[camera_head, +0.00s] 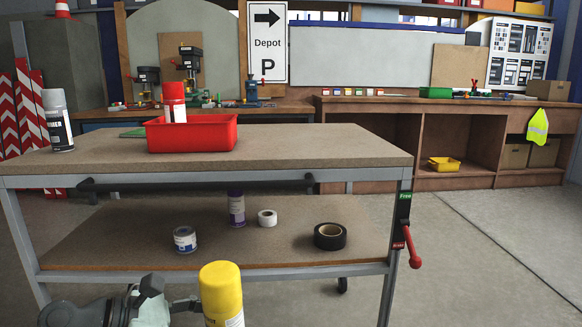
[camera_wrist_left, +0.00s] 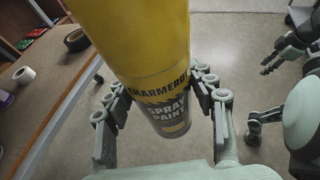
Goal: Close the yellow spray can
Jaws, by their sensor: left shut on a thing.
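The yellow spray can (camera_head: 221,292) is upright at the bottom of the head view, in front of the trolley. Its top is yellow and rounded, and no nozzle shows. In the left wrist view the can (camera_wrist_left: 150,45) has a black band and a grey lower part with lettering. My left gripper (camera_wrist_left: 160,98) is shut on the can, with one finger on each side of its lower part. My right gripper (camera_wrist_left: 261,102) is open and empty at the right of the left wrist view, apart from the can, its fingers pointing towards it.
The trolley (camera_head: 300,150) bears a red tray (camera_head: 205,135) with a red-capped can and another spray can (camera_head: 57,120). Its lower shelf holds a tin (camera_head: 185,240), a purple can (camera_head: 236,210), white tape (camera_head: 267,218) and black tape (camera_head: 330,236). The floor at right is clear.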

